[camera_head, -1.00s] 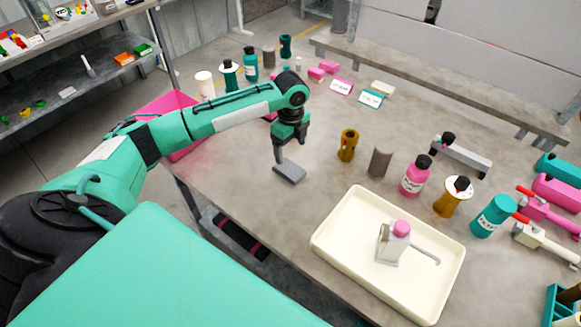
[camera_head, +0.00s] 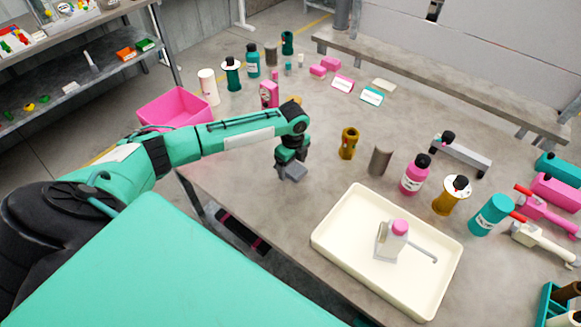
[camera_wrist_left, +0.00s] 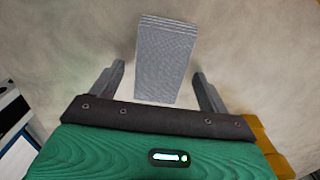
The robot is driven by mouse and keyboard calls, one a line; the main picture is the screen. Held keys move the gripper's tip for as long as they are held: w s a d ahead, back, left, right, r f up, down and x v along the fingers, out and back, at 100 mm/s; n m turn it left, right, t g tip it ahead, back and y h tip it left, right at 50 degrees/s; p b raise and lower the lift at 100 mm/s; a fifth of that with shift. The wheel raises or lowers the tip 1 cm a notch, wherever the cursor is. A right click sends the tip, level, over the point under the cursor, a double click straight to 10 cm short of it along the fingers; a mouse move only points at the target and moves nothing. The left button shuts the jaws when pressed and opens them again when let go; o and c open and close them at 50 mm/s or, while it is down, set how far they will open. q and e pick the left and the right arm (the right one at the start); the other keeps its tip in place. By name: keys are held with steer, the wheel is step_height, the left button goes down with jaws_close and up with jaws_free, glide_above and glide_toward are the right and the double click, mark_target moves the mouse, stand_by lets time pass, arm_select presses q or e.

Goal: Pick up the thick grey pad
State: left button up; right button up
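The thick grey pad (camera_head: 293,174) lies on the grey table, near its front left edge. My left gripper (camera_head: 291,163) is low over it and hides part of it in the head view. In the left wrist view the pad (camera_wrist_left: 165,58) appears between the two grey fingers of my left gripper (camera_wrist_left: 158,76). The fingers are apart, with a gap on each side of the pad, so the gripper is open and holds nothing. My right gripper is not in view.
A cream tray (camera_head: 330,254) with a pink-capped bottle stands to the right of the pad. A brown-gold cylinder (camera_head: 348,143) and a grey-brown cylinder (camera_head: 380,160) stand right of the gripper. A pink bin (camera_head: 176,108) is at the left.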

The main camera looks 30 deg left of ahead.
arm_select(q)
steer(key=c, duration=0.9)
